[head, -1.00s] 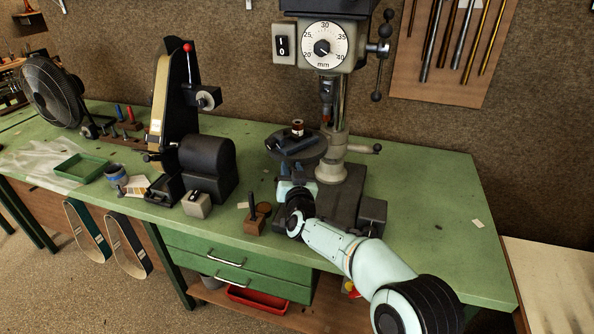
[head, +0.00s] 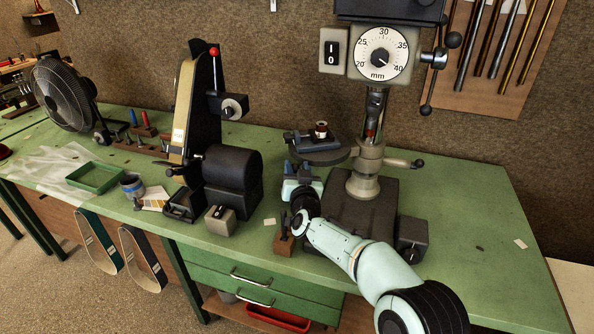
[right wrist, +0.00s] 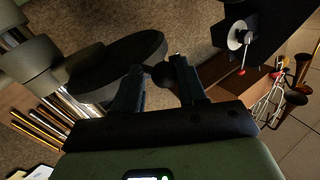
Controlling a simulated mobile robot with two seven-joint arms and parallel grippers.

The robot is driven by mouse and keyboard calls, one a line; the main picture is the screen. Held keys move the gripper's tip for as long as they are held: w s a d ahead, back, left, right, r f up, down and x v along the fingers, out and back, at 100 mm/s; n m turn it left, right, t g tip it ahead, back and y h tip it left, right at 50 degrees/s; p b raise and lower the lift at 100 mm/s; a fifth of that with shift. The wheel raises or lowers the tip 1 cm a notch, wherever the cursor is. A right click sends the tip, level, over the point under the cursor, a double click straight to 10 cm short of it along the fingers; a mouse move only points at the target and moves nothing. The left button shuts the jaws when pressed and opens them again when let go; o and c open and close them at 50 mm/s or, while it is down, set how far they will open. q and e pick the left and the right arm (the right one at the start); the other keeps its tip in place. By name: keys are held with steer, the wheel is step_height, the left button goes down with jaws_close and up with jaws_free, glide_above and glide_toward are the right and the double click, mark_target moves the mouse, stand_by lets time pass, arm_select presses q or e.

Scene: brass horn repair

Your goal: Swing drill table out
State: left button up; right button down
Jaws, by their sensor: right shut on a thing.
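The drill table (head: 335,156) is a dark round plate on the drill press column (head: 370,158). In the head view it reaches out to the left of the column and of the chuck (head: 374,118). A small vise (head: 300,141) and a copper-coloured spool-like part (head: 321,130) stand on it. My right gripper (head: 303,170) is at the table's front left edge, its fingers pointing away from me. In the right wrist view it (right wrist: 162,78) is shut on a dark round knob (right wrist: 160,75) beside the plate (right wrist: 115,68). My left gripper is out of view.
The belt grinder (head: 232,180) stands left of the drill press. A small switch box (head: 220,219) and a wooden block with a tool (head: 284,243) sit near the bench front. The green bench (head: 480,215) is mostly clear at right.

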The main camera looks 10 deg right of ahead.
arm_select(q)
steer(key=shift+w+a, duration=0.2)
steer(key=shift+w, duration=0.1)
arm_select(e)
steer(key=shift+w+a, duration=0.3)
steer(key=shift+a, duration=0.25)
steer(key=c, duration=0.9)
jaws_free()
steer(key=shift+d, duration=0.15)
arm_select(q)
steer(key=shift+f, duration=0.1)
